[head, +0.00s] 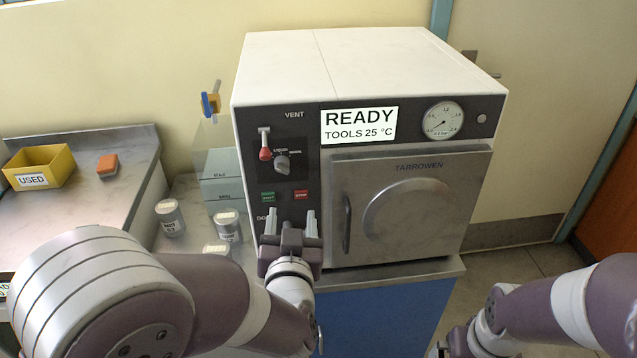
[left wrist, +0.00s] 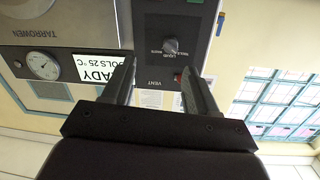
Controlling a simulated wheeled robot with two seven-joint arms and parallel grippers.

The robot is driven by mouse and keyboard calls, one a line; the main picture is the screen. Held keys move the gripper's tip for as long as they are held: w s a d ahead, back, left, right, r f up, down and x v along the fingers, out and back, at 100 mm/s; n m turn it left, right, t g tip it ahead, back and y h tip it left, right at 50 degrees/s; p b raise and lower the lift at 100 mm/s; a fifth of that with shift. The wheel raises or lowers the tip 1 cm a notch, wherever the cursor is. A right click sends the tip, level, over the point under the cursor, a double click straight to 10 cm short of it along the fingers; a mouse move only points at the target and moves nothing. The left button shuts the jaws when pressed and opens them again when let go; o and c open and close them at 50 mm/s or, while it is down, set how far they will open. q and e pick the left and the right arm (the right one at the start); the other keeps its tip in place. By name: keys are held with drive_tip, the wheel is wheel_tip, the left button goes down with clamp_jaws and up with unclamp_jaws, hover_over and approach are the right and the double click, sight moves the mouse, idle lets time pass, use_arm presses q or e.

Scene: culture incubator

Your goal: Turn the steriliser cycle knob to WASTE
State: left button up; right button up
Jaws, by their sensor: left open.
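The steriliser (head: 352,55) is a white box with a dark front panel. Its grey cycle knob (head: 282,164) sits at the panel's upper left, under small position labels; its exact pointing is too small to tell. The display (head: 358,125) reads READY, TOOLS 25 °C. My left gripper (head: 291,222) is open and empty, fingers pointing up, in front of the panel below the knob. In the left wrist view, which is upside down, the knob (left wrist: 170,45) shows beyond the two open fingers (left wrist: 158,70), apart from them. My right gripper is not clearly in the picture.
A red-tipped vent lever (head: 265,148) is just left of the knob. Green (head: 268,197) and red (head: 301,195) buttons lie below it. The shut door (head: 410,200) is to the right. Several labelled jars (head: 171,217) and a yellow USED bin (head: 40,166) stand left.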

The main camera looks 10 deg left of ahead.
sight(282, 172)
use_arm(q)
drive_tip(key=shift+t, duration=0.3)
drive_tip(key=w+a, duration=0.1)
drive_tip(key=w, duration=0.1)
drive_tip(key=w+a, duration=0.1)
drive_tip(key=w, duration=0.2)
drive_tip(key=w+a+r, duration=0.1)
drive_tip(key=w, duration=0.1)
drive_tip(key=shift+w+a+p, duration=0.15)
drive_tip(key=shift+a+p, duration=0.15)
drive_tip(key=x, duration=0.5)
drive_tip(key=shift+w+a+f, duration=0.1)
drive_tip(key=shift+a, duration=0.15)
drive_tip(key=shift+w+d, duration=0.1)
use_arm(e)
drive_tip(key=shift+w+a+r, duration=0.15)
drive_tip(key=shift+a+r, duration=0.45)
drive_tip(key=shift+a, duration=0.05)
use_arm(q)
drive_tip(key=c, duration=1)
